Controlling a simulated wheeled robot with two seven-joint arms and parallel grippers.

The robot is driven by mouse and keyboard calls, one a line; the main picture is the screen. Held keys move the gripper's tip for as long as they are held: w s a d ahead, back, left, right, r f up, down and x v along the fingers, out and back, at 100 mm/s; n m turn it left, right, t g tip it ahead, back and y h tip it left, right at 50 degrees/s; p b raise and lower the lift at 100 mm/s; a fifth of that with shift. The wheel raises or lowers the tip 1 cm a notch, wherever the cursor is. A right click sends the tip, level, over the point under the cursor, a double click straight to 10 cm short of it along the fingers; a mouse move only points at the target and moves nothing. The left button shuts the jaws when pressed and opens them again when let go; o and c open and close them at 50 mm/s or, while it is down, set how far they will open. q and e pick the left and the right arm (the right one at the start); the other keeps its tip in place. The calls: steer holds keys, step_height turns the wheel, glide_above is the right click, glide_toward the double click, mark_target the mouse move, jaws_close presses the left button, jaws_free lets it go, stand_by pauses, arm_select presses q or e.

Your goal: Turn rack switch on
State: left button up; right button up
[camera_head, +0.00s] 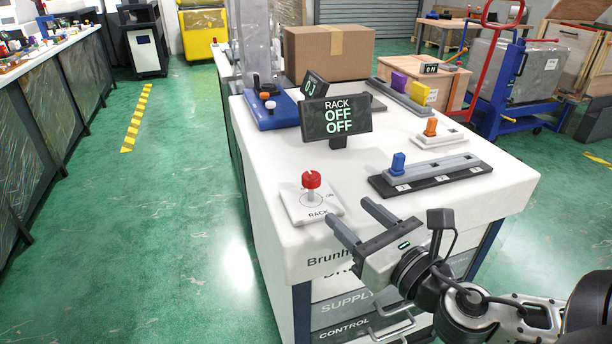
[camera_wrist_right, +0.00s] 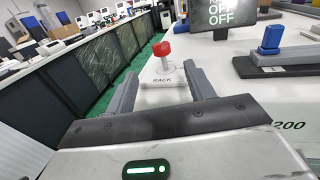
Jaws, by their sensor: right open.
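The rack switch (camera_head: 312,190) is a red-topped lever on a white plate marked RACK and ON, at the near left corner of the white bench. It also shows in the right wrist view (camera_wrist_right: 162,58), beyond and between the finger tips. A dark display (camera_head: 337,118) behind it reads RACK OFF OFF. My right gripper (camera_head: 362,218) is open and empty, just in front and to the right of the switch, apart from it. My left gripper is in neither view.
A black slider unit with a blue knob (camera_head: 398,163) lies right of the switch. A white plate with an orange knob (camera_head: 430,128), a blue joystick box (camera_head: 270,106) and a cardboard box (camera_head: 328,54) stand farther back. The green floor at left is clear.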

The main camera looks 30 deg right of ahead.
mark_target(306, 173)
steer(key=w, duration=1.5)
steer(key=shift+d+f, duration=0.1)
steer(key=shift+f, duration=0.05)
steer(key=shift+p, duration=0.3)
steer(key=c, duration=1)
